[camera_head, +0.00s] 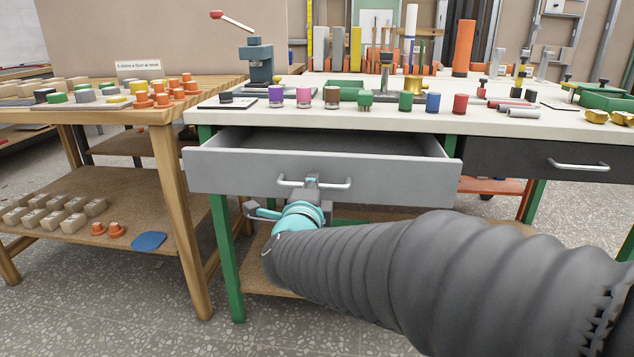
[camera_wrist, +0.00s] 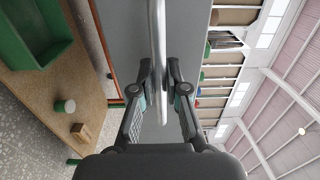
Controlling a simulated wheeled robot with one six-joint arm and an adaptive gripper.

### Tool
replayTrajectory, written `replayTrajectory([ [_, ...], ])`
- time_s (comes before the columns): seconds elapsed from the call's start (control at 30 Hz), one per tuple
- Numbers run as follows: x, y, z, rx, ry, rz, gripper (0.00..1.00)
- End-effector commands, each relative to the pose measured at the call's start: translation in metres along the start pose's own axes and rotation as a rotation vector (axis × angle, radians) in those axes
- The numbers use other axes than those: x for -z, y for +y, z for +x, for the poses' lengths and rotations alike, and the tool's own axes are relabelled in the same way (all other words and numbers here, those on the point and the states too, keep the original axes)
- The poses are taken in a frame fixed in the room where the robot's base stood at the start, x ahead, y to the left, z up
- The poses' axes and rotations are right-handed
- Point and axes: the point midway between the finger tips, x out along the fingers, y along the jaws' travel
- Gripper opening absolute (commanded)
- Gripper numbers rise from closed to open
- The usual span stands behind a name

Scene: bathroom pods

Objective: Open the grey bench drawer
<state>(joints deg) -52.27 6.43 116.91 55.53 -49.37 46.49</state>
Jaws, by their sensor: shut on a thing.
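The grey bench drawer (camera_head: 240,172) is pulled partly out from under the white bench top, and its empty inside shows in the head view. Its silver bar handle (camera_head: 334,183) runs across the front face. My gripper (camera_head: 312,183) is at the middle of the handle, shut on it. In the wrist view the handle (camera_wrist: 158,30) runs up and down between the two fingers of my gripper (camera_wrist: 160,90), against the grey drawer front (camera_wrist: 125,25). My arm hides the space below the drawer's right half.
A dark drawer (camera_head: 530,160) with its own handle sits to the right, shut. A wooden table (camera_head: 165,115) with blocks stands close on the left. The white bench top (camera_head: 500,122) carries coloured cylinders and a press (camera_head: 260,62). A green bench leg (camera_head: 226,260) stands below left.

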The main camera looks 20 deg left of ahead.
Motion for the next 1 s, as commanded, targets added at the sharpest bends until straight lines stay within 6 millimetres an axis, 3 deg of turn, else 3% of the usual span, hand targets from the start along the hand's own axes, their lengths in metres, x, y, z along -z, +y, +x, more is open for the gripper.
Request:
replayTrajectory([
  [0.2, -0.001, 0.003, -0.049, -0.002, -0.004, 0.001, 0.00],
  [0.4, -0.001, 0.002, -0.076, -0.003, -0.002, -0.001, 0.00],
  [0.63, 0.000, 0.001, -0.088, -0.003, 0.000, 0.000, 0.00],
  [1.0, 0.000, 0.001, -0.089, -0.004, 0.000, -0.001, 0.00],
])
